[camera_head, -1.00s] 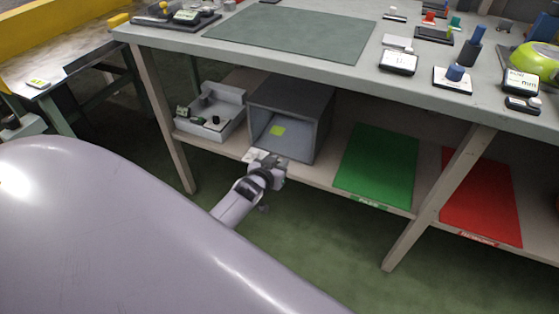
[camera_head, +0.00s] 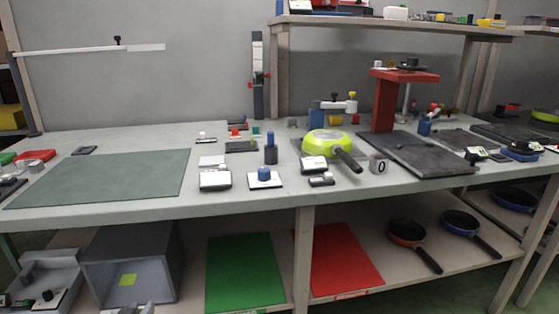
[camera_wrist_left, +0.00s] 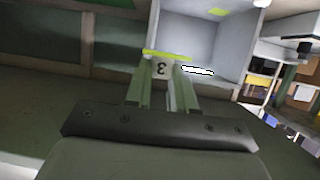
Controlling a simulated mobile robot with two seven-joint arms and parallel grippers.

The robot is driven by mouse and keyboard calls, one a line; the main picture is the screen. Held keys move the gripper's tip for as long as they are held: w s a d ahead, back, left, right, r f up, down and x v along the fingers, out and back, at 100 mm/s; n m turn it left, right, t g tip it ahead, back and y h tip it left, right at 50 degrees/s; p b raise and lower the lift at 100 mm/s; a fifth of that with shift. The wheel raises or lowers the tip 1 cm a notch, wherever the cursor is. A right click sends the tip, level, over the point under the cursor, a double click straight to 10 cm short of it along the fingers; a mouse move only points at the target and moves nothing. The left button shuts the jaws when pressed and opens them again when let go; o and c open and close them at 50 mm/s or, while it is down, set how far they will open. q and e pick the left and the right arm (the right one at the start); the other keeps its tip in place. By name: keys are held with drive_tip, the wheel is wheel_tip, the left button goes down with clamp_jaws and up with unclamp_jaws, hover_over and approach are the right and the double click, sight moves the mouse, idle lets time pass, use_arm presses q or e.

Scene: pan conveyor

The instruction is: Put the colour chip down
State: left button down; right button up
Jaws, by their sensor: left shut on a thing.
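In the left wrist view my left gripper (camera_wrist_left: 168,80) is shut on the colour chip (camera_wrist_left: 167,54), which shows nearly edge-on as a thin yellow-green strip at the fingertips. A small pale tag marked 3 (camera_wrist_left: 161,71) shows between the fingers. Ahead is the open grey box (camera_wrist_left: 187,32), which also shows in the head view (camera_head: 172,262). A yellow-green square (camera_head: 128,280) is inside it and also shows in the wrist view (camera_wrist_left: 218,12). In the head view only the tip of my left gripper (camera_head: 133,309) shows, at the box's lower front. My right gripper is out of view.
On the lower shelf, a grey tray (camera_head: 62,270) stands left of the box, and a green mat (camera_head: 245,272) and a red mat (camera_head: 345,262) lie to its right. The tabletop (camera_head: 235,202) above holds a green pan (camera_head: 325,143) and several small devices.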

use_arm(q)
drive_tip(key=s+d+r+m+h, duration=0.1)
drive_tip(key=s+d+r, duration=0.5)
drive_tip(key=r, duration=0.3)
drive_tip(key=s+d+r+m+h, duration=0.1)
drive_tip(key=s+d+r, duration=0.45)
drive_tip(key=r, duration=0.35)
wheel_tip(320, 180, up, 19)
drive_tip(key=s+p, duration=0.1)
drive_tip(key=p, duration=2)
drive_tip(key=shift+f, duration=0.2)
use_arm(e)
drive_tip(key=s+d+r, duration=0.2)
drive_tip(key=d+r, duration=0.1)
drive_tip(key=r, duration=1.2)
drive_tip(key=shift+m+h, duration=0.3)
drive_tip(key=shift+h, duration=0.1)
use_arm(q)
drive_tip(key=shift+s+a, duration=0.1)
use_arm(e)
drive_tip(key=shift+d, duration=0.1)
